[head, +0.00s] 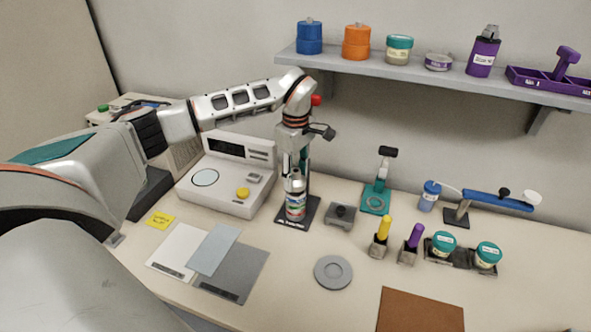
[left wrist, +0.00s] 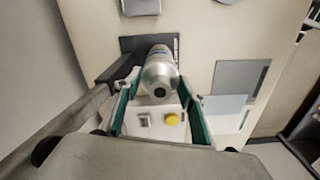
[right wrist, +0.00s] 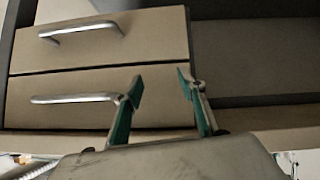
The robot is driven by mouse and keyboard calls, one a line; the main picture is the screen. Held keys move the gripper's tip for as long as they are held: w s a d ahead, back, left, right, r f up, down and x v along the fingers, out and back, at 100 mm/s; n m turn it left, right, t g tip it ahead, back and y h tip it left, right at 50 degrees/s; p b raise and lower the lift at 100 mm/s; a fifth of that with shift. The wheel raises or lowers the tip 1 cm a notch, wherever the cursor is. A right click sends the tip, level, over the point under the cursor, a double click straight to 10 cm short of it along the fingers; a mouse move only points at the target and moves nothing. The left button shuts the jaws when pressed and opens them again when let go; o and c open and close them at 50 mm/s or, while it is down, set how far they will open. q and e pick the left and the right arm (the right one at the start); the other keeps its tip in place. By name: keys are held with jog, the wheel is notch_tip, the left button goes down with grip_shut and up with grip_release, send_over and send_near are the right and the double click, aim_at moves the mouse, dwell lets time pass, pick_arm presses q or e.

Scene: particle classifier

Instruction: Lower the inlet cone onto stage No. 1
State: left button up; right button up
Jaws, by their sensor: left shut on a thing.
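The inlet cone (head: 296,183) is silver, with a dark opening at its top. My left gripper (head: 297,173) is shut on it from above; in the left wrist view the cone (left wrist: 159,76) sits between the two teal finger pads. Directly under it, the stack of labelled stages (head: 295,206) stands upright on a dark base plate (head: 284,213). Whether the cone touches the top stage is not clear; the stage No. 1 marking cannot be read. My right gripper (right wrist: 160,83) is open and empty in front of drawers (right wrist: 100,85), outside the head view.
A white instrument (head: 222,180) with a yellow knob stands left of the stack. A small grey block (head: 341,215) and a teal stand (head: 377,199) are to its right. A grey disc (head: 333,271) lies in front. A shelf (head: 440,75) hangs above at the right.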

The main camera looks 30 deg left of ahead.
pick_arm(q)
jog(key=shift+f, duration=0.3)
jog(key=shift+f, duration=0.5)
dwell(1.3)
jog(key=o, duration=1.3)
notch_tip(320, 180, up, 12)
